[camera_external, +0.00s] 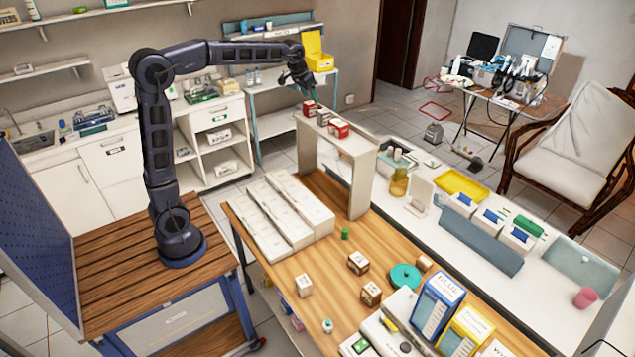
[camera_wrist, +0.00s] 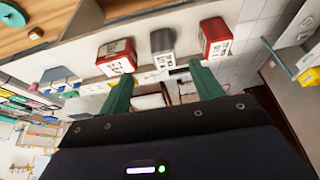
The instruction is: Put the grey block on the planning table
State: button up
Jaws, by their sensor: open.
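The grey block (camera_external: 324,118) stands on top of a white raised shelf (camera_external: 350,148), between two red-and-white blocks, one red block (camera_external: 310,108) and another red block (camera_external: 340,128). In the wrist view the grey block (camera_wrist: 162,48) is just ahead of the gap between my fingertips, with a red block (camera_wrist: 116,56) on the left and a red block (camera_wrist: 215,39) on the right. My gripper (camera_external: 305,92) is open and empty, close above the shelf's far end; its green fingers (camera_wrist: 160,76) are apart. No label marks the planning table; a wood-topped table (camera_external: 265,255) carries the shelf.
White boxes (camera_external: 290,210) lie left of the shelf. Small blocks (camera_external: 358,262), a teal disc (camera_external: 405,277) and larger boxes (camera_external: 438,305) stand towards the table's front. A white counter (camera_external: 545,285) runs along the right. Bare wood shows between the blocks.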

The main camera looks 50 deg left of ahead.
jog(key=s+d+f, duration=0.1)
jog(key=s+f, duration=0.2)
jog(key=s, duration=1.3)
jog(key=s+d+f, duration=0.1)
jog(key=s+f, duration=0.1)
jog(key=s, duration=1.4)
jog(key=s+f, duration=0.7)
jog(key=s, duration=0.4)
jog(key=shift+s+f, duration=0.3)
jog(key=shift+f, duration=0.05)
